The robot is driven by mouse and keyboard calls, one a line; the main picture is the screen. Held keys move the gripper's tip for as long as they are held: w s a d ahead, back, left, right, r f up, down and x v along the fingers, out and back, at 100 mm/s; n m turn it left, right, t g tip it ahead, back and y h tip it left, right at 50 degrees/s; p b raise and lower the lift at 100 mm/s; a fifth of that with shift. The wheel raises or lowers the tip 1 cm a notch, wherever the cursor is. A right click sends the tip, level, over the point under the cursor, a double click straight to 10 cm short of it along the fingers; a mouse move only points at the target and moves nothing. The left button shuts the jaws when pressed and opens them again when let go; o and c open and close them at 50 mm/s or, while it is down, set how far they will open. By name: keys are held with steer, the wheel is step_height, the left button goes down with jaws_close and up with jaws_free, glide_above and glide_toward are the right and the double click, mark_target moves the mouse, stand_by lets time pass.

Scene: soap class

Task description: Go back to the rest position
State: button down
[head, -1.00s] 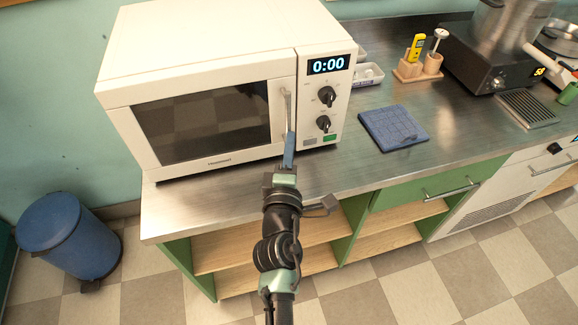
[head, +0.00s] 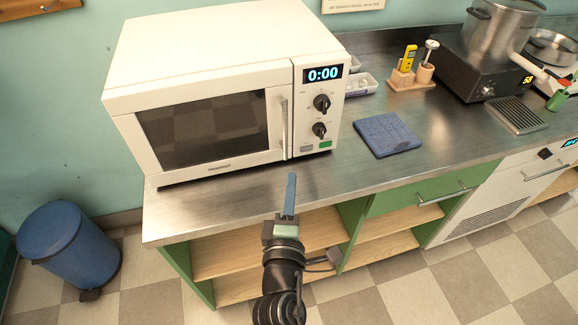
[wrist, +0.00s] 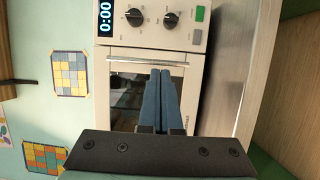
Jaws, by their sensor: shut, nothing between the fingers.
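My gripper (head: 290,180) is in front of the counter edge, just below and before the microwave, with its blue fingers together and nothing between them. In the wrist view my gripper (wrist: 168,75) points toward the microwave front, its two fingers side by side. The white microwave (head: 215,50) stands on the steel counter with its door shut and its display reading 0:00. Its vertical handle (head: 284,125) is clear of my fingers in the head view. The microwave's dials and green button also show in the wrist view (wrist: 150,38).
A blue mat (head: 387,135) lies on the counter right of the microwave. A wooden holder (head: 410,80) with a yellow tool stands behind it. A hot plate with a pot (head: 495,40) is at the far right. A blue bin (head: 68,245) stands on the floor at left.

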steer(key=s, duration=0.4)
steer(key=w+d+r+m+t+h+p, duration=0.15)
steer(key=r+m, duration=0.35)
steer(key=r, duration=1)
steer(key=w+d+r+m+t+h+p, duration=0.1)
steer(key=d+r+m+t, duration=0.3)
steer(key=r, duration=1.1)
steer(key=s+a+r+m+t+y, duration=0.1)
steer(key=s+r, duration=0.3)
steer(key=r, duration=0.4)
steer(key=s+a+r+m+t+y+p, duration=0.1)
steer(key=s+a+r+m, duration=0.1)
steer(key=r, duration=0.7)
steer(key=s+a+r+m+t+y+p, duration=0.1)
steer(key=s+r+m+t, duration=0.1)
steer(key=s+r+m, duration=0.3)
step_height(320, 180, up, 4)
steer(key=shift+s+a+r, duration=0.15)
steer(key=shift+s+a, duration=0.15)
steer(key=shift+a, duration=0.05)
steer(key=shift+y, duration=0.25)
